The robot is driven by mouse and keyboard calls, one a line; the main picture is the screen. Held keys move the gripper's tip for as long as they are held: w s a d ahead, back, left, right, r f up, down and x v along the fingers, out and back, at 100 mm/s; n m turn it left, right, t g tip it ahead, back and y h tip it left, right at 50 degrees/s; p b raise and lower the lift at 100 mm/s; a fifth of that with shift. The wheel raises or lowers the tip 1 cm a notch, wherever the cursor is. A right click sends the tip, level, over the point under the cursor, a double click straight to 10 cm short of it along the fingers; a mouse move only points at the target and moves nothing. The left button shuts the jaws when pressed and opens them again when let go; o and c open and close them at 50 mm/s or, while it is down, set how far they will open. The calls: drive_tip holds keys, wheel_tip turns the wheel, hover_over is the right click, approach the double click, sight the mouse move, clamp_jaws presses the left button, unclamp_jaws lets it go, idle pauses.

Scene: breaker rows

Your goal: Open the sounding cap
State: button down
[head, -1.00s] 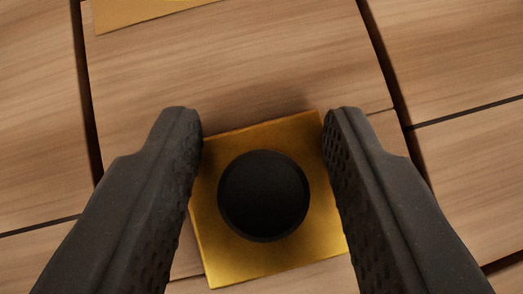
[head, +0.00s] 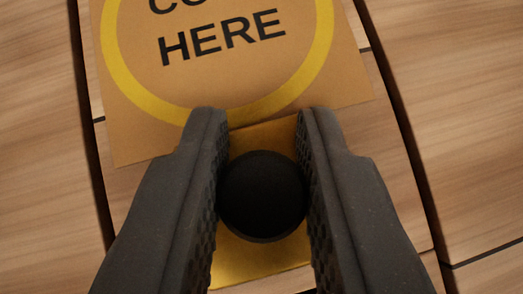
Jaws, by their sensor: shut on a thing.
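The sounding cap seems to be the round black knob (head: 262,196) on a square gold plate (head: 255,262), seen from above in the head view. My gripper (head: 262,125) is shut on the black knob, with one dark textured finger touching each side of it. The fingers hide the left and right parts of the gold plate. I cannot tell whether the plate touches the floor below it.
A tan square marker (head: 350,80) with a yellow ring and dark lettering ending in "HERE" lies just beyond the plate, cut off at the top. Wooden planks (head: 450,120) with dark gaps surround both and look clear at the sides.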

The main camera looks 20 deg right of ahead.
drive_tip(key=shift+a, duration=0.3)
drive_tip(key=c, duration=1.3)
unclamp_jaws()
drive_tip(key=shift+d, duration=0.1)
drive_tip(key=shift+o, duration=0.2)
drive_tip(key=shift+d, duration=0.15)
drive_tip(key=shift+s+r, duration=0.1)
drive_tip(key=shift+p+v, duration=0.4)
drive_tip(key=shift+v, duration=0.6)
drive_tip(key=p+v, duration=0.1)
drive_tip(key=v, duration=1)
drive_tip(key=shift+s, duration=0.2)
drive_tip(key=shift+r, duration=0.1)
